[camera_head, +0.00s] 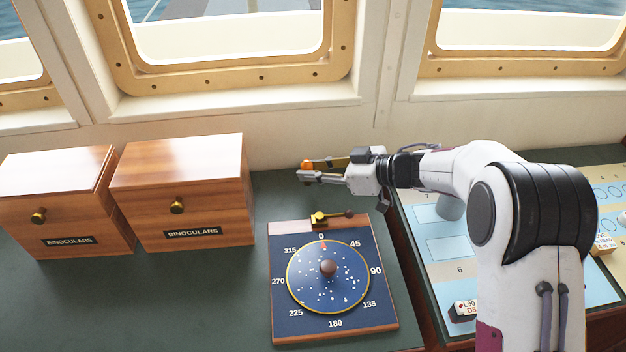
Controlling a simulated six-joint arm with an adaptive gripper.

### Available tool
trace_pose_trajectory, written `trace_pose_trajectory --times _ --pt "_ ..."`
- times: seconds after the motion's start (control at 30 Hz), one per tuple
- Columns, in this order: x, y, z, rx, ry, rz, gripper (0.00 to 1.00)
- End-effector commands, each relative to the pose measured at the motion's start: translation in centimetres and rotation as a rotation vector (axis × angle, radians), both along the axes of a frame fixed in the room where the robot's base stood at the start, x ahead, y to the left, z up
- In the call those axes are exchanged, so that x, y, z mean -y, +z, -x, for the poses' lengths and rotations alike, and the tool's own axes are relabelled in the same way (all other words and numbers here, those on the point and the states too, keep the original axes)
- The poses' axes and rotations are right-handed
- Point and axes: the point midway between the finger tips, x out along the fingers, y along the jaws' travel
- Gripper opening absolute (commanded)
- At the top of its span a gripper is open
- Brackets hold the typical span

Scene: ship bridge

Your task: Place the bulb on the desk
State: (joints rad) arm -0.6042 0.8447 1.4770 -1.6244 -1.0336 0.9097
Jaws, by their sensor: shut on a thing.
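My gripper (309,171) points left, above the back part of the dark green desk (200,300), near the wall. It is shut on a small orange piece (306,165) at its fingertips, which looks like the bulb. The fingers hide much of it, and its shape is too small to make out. I cannot tell exactly how high it is above the desk.
Two wooden binoculars boxes (185,195) (65,205) stand at the left. A blue compass dial panel (328,280) with a brass lever (332,216) lies in the middle. A light blue panel (440,245) is at the right. The desk's front left is clear.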

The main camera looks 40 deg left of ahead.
Motion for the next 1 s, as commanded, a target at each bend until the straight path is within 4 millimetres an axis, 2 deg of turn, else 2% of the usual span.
trace_pose_trajectory --times 0.3,0.83,0.87,0.9,1.0 --pt "0.0 -3.1 0.0 -0.002 -0.001 0.001 0.07" --pt "0.0 -3.7 0.0 -0.001 0.000 0.001 0.07" --pt "0.0 -3.7 0.0 -0.001 0.000 0.001 0.27" --pt "0.0 -3.6 0.0 -0.001 0.000 0.001 0.36" --pt "0.0 -3.6 0.0 0.000 0.000 0.001 0.36"
